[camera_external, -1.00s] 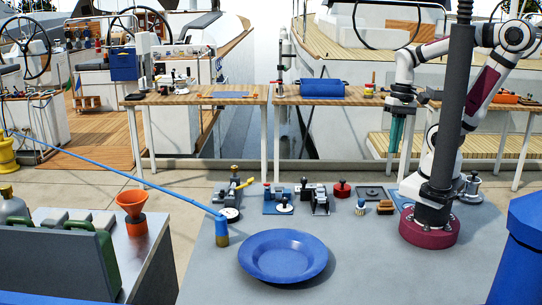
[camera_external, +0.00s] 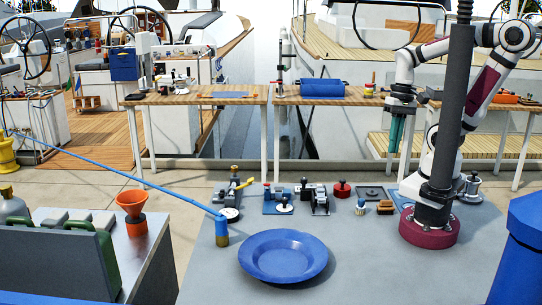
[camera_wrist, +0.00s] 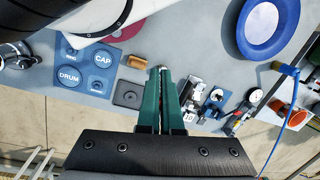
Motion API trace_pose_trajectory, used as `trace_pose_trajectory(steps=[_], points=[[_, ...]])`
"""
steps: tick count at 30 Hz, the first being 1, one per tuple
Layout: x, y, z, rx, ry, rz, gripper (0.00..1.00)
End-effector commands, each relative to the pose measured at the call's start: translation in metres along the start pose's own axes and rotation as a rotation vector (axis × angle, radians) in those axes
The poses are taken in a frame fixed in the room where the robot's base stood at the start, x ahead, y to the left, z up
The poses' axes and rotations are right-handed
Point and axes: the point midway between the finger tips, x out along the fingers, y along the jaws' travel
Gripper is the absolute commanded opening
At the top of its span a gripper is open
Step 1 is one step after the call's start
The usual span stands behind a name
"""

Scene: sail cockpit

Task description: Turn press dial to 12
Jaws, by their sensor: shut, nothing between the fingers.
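My gripper (camera_external: 394,135) has green fingers that point down above the back right of the grey table. In the wrist view, its fingers (camera_wrist: 160,72) are together and hold nothing. Several small devices stand along the table's back edge, apart from the fingers. One is a grey and black device (camera_external: 319,201); in the wrist view, a white part marked 10 (camera_wrist: 188,117) shows just right of the fingers. A blue-based device with a white disc (camera_external: 284,208) and a brass-handled device with a round white dial (camera_external: 230,214) stand further left. I cannot tell which one is the press, nor read its dial.
A blue plate (camera_external: 283,257) lies at the front. A red round piece (camera_external: 342,189), a dark square tray (camera_external: 371,194) and a tan block (camera_external: 385,207) are near the gripper's side. Blue pads marked DRUM (camera_wrist: 69,76) and CAP (camera_wrist: 103,58) show left of the fingers.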

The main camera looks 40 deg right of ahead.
Motion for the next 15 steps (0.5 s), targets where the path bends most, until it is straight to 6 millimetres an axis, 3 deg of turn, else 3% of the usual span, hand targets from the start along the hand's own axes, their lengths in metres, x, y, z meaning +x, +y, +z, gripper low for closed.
trace_pose_trajectory(steps=[1,4,7,8,12,15], points=[[-0.002,-0.002,-0.003,-0.003,0.0,0.002,0.13],[-0.014,-0.027,-0.032,-0.029,-0.002,0.031,0.31],[-0.02,-0.087,-0.084,-0.073,0.009,0.081,0.49],[-0.017,-0.108,-0.098,-0.087,0.015,0.095,0.54],[0.018,-0.2,-0.141,-0.14,0.052,0.143,0.55],[0.044,-0.242,-0.151,-0.161,0.073,0.159,0.55]])
